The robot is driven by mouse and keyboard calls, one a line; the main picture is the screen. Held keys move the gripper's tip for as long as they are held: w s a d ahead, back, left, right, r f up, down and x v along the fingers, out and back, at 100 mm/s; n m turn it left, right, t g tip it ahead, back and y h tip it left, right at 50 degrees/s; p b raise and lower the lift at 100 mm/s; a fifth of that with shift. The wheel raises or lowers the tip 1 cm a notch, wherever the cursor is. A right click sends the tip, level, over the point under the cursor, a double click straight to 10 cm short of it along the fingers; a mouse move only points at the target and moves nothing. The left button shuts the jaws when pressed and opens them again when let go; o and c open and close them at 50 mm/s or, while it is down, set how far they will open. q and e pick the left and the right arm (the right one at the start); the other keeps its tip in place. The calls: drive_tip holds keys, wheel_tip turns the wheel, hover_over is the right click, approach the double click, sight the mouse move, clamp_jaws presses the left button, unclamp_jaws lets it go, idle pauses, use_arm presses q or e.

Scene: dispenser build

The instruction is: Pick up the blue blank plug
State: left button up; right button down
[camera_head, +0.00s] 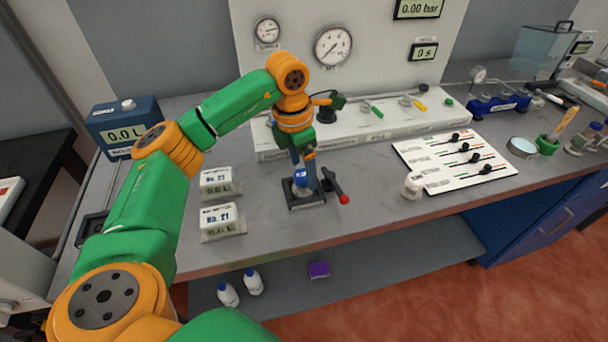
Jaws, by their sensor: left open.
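My left arm reaches in from the left and bends down over the bench. Its gripper (304,163) points down above a small dark stand (307,199) with a red-tipped lever on its right side. A small blue piece (301,178) sits in the stand directly below the fingertips; it may be the blue blank plug, but it is too small to be sure. The gripper is open, and I cannot tell whether its fingers are around the blue piece or just above it. My right gripper is not in view.
Two white boxes with displays (222,222) stand left of the stand. A white panel with several sliders (455,160) and a white jar (412,187) are to the right. A long white rail (270,151) with tools lies behind. The bench front (330,228) is clear.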

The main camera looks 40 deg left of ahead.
sight(303, 174)
use_arm(q)
wheel_tip(303, 174, down, 3)
drive_tip(key=shift+w+a+f, duration=0.1)
drive_tip(key=shift+w+a, duration=0.05)
drive_tip(key=shift+w+a+f, duration=0.1)
drive_tip(key=shift+w, duration=0.05)
drive_tip(key=shift+d, duration=0.2)
drive_tip(key=c, duration=1.2)
clamp_jaws()
drive_tip(key=shift+a, duration=0.1)
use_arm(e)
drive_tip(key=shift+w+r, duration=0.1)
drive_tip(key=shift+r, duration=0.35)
use_arm(q)
drive_tip(key=shift+r, duration=0.2)
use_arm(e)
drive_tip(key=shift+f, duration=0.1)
